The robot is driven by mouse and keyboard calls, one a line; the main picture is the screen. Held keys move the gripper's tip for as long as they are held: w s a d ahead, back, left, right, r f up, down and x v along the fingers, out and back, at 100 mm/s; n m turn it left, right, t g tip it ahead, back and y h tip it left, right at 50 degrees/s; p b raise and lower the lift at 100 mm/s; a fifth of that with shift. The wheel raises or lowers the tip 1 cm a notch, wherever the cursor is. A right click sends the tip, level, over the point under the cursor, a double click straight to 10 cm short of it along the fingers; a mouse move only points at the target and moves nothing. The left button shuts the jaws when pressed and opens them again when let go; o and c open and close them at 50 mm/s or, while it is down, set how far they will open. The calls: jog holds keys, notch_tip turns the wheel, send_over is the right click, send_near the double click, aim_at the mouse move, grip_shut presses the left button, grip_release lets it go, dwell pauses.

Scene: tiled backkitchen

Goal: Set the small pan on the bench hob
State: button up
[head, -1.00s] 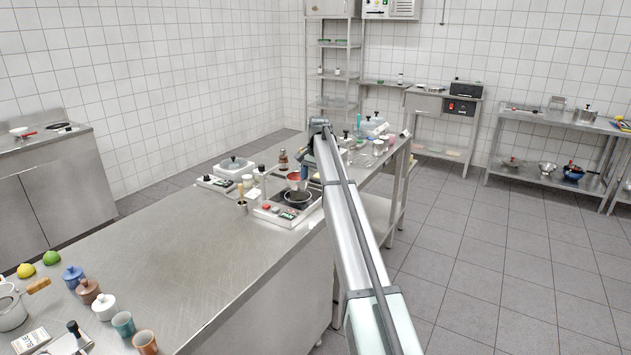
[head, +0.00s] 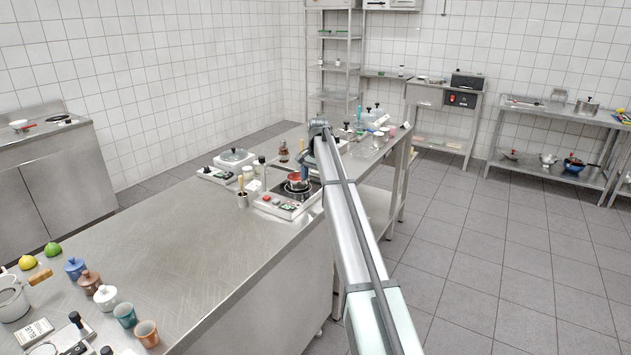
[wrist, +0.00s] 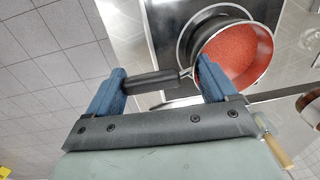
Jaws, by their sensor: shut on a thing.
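The small pan (head: 297,183) has a red inside and a dark handle. In the wrist view the pan (wrist: 240,55) is at the upper right, its handle reaching left between my gripper's blue fingers. My gripper (wrist: 160,85) is shut on the pan; it shows in the head view (head: 306,167), partly hidden by my arm. The bench hob (head: 279,206) has a black top and a pale control strip. The pan is over the hob, above a dark round shape with a light rim (wrist: 208,17). I cannot tell whether the pan touches the hob.
A lidded pan (head: 235,157) stands behind left of the hob. Mugs and jars (head: 106,297) fill the bench's near left. The bench middle (head: 180,225) is clear.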

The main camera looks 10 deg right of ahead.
jog(key=shift+f, duration=0.15)
dwell(0.4)
jog(key=o, duration=1)
jog(key=shift+o, duration=0.2)
jog(key=shift+r, duration=3.5)
